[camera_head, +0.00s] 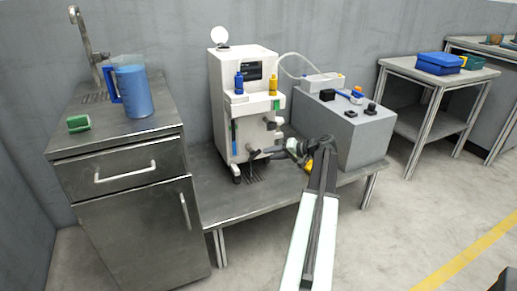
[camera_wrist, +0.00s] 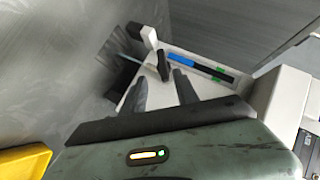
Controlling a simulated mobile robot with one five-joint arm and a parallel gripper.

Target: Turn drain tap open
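The white film machine (camera_head: 243,85) stands on the metal bench. A dark tap (camera_head: 252,155) sits low on its front, above a dark drain grate (camera_head: 257,174). In the wrist view a black tap handle (camera_wrist: 163,66) sticks out of the white body, beside a blue and green strip. My gripper (camera_head: 268,152) is at the machine's lower front, close to the tap. In the wrist view its two dark fingers (camera_wrist: 160,88) are apart, and the handle shows beyond and between their tips. I cannot tell whether they touch it. The gripper appears empty.
A grey box (camera_head: 352,135) with black knobs stands to the right on the bench. Several grey knobs protrude from the machine's front right. The steel cabinet (camera_head: 120,150) on the left carries a blue jug (camera_head: 133,90) and a green sponge (camera_head: 79,123). Floor at right is largely clear.

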